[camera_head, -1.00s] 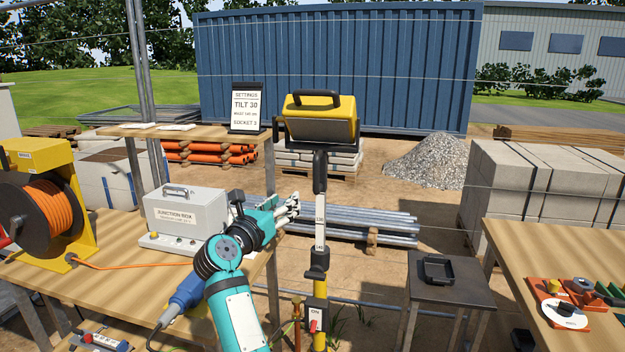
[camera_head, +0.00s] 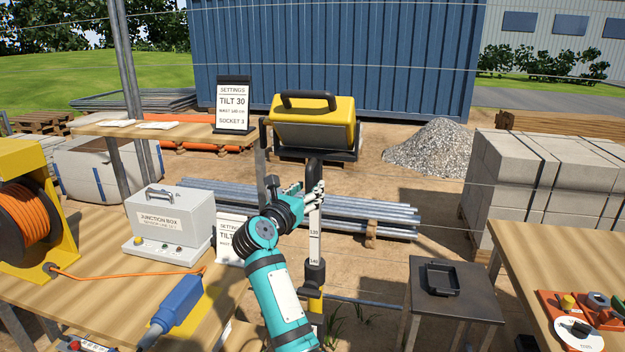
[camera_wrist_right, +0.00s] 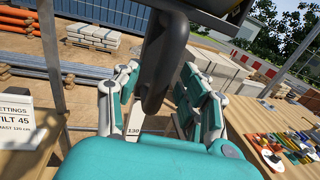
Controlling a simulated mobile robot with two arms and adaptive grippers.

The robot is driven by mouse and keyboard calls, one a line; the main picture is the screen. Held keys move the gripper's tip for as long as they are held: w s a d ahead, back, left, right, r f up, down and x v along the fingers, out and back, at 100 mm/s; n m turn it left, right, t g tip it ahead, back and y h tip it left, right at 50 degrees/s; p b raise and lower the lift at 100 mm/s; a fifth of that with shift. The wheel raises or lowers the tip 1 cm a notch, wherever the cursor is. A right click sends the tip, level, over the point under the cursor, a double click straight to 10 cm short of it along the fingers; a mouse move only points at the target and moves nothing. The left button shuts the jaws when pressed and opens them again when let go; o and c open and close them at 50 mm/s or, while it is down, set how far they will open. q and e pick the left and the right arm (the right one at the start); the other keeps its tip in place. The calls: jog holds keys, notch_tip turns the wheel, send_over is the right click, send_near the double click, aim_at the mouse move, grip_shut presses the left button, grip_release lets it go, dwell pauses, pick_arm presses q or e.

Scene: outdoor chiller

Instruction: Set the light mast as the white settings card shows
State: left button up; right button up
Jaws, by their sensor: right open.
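The light mast has a yellow lamp head (camera_head: 318,122) with a black handle, on a pole with a white scale strip (camera_head: 314,236). A black and yellow collar (camera_head: 314,278) sits lower on the pole. My right gripper (camera_head: 304,198) is open at the upper pole, which passes between its fingers in the right wrist view (camera_wrist_right: 154,85); contact is unclear. One white card (camera_head: 233,106) in a black holder reads TILT 30, apparently MAST 140 cm, SOCKET 3. Another white card (camera_head: 229,238), partly hidden by my right arm, reads TILT 45, apparently MAST 120 cm, in the wrist view (camera_wrist_right: 16,118). My left gripper is out of view.
A junction box (camera_head: 168,224), a blue plug (camera_head: 183,302) and an orange cable reel (camera_head: 25,225) are on the left table. A black stool (camera_head: 475,299) with a small tray stands right of the mast. The right table holds a white dial (camera_head: 577,335) and several coloured parts.

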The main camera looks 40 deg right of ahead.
jog(key=shift+w+d, duration=0.25)
jog(key=shift+d, duration=0.2)
jog(key=shift+s+a+r, duration=0.1)
jog(key=shift+c, duration=1)
grip_shut()
jog(key=shift+w+d+f, duration=0.2)
jog(key=shift+f, duration=0.15)
